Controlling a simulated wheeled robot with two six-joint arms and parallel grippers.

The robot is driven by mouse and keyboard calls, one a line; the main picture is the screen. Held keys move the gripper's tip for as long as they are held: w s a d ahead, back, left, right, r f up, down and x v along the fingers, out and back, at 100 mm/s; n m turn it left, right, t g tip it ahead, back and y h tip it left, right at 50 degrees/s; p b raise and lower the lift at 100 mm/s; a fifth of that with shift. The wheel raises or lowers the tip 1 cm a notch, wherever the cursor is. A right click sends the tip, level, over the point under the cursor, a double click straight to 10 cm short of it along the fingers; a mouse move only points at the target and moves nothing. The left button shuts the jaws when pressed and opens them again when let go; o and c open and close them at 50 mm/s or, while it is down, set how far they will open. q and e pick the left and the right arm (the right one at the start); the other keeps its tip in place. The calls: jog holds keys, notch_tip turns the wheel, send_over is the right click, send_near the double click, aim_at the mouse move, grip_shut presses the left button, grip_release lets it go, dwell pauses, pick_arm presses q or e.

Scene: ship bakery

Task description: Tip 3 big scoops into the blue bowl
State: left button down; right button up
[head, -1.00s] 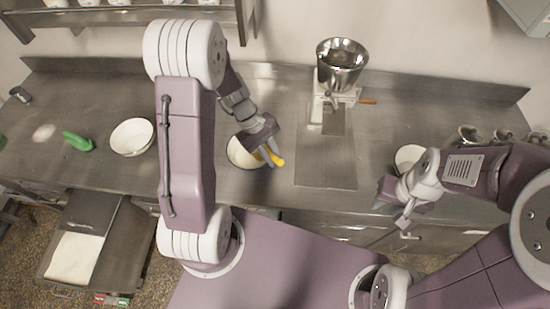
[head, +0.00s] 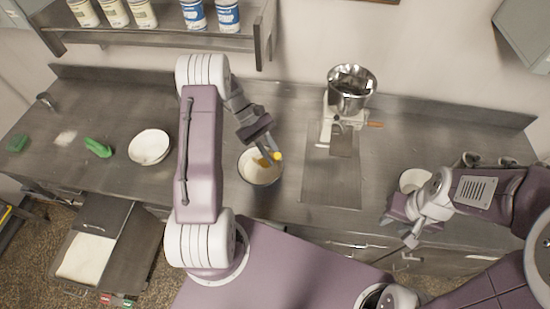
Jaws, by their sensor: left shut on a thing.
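My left gripper (head: 264,146) is shut on a yellow-handled scoop (head: 277,156), above a bowl (head: 245,177) with a pale inside in the middle of the counter. This bowl's outer side looks dark bluish; the gripper and scoop cover part of its far right rim. Pale material seems to lie in it. The scoop's head is too small to make out. My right gripper (head: 402,214) is at the counter's front edge at right, by a white bowl (head: 413,179); its fingers are too unclear to judge. A green scoop (head: 98,147) lies on the counter at left.
A white bowl (head: 150,146) stands left of my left arm. An open bin of white flour (head: 87,258) is below the counter at lower left. A machine with a steel hopper (head: 350,88) stands at the back. A shelf with tins (head: 193,15) hangs above.

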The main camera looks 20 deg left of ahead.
pick_arm(q)
jog(key=shift+w+a+r+g+h, duration=0.4)
jog(key=shift+w+a+r+h, duration=0.25)
jog(key=shift+a, duration=0.2)
jog(key=shift+w+a, duration=0.2)
jog(key=shift+w+a+r+g+h+b, duration=0.3)
jog(key=shift+w+a+r+h+b, duration=0.05)
jog(key=shift+a+r+h+b, duration=0.15)
dwell(0.4)
